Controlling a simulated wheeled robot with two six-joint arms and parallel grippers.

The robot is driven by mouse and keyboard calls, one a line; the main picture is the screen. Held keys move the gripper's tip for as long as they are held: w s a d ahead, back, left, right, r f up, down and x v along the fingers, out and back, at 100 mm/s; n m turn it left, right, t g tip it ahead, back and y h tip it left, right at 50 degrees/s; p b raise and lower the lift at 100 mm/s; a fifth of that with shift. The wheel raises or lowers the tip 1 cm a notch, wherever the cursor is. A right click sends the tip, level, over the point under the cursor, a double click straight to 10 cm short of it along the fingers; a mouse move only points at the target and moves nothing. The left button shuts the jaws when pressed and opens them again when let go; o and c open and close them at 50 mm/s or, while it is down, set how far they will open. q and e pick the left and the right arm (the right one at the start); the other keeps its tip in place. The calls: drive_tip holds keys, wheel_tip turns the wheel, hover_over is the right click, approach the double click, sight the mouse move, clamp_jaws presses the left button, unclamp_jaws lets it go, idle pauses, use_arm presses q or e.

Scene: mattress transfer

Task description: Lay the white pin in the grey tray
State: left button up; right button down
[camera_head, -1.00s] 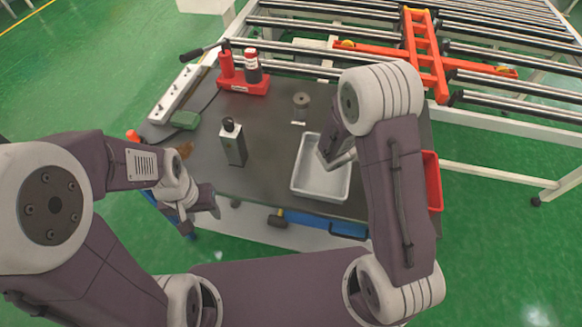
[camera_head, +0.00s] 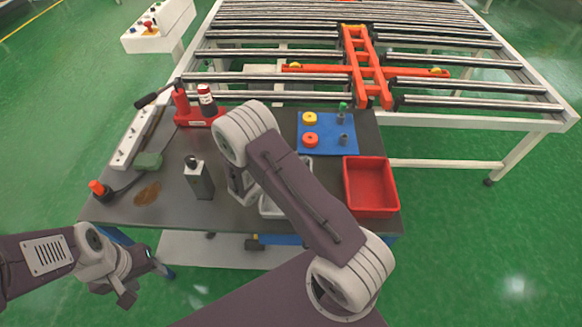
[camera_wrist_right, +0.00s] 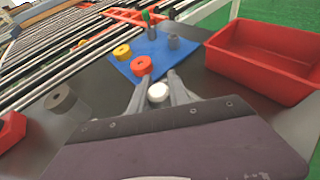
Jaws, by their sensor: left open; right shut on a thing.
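The white pin (camera_wrist_right: 158,93) is held between the fingers of my right gripper (camera_wrist_right: 157,80); its round white end shows in the right wrist view. The grey tray (camera_head: 270,206) is on the dark table in the head view, mostly hidden behind my right arm. The right gripper's fingertips are hidden by the arm in the head view, so its exact place over the tray cannot be told there. My left gripper (camera_head: 128,292) is open and empty, low at the left, off the table's front edge.
A red bin (camera_head: 370,187) stands at the table's right. Beside it is a blue mat (camera_head: 328,135) with yellow and red rings and grey pieces. A grey bottle-like block (camera_head: 198,180) stands left of the tray. A red holder (camera_head: 199,117) is at the back left.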

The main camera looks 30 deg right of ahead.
drive_tip(key=shift+w+a+f, duration=0.2)
drive_tip(key=shift+w+f, duration=0.1)
drive_tip(key=shift+w, duration=0.15)
drive_tip(key=shift+w+a+f, duration=0.15)
drive_tip(key=shift+w+f, duration=0.1)
drive_tip(key=shift+w, duration=0.15)
drive_tip(key=shift+f, duration=2.1)
drive_tip(key=c, duration=1.5)
unclamp_jaws()
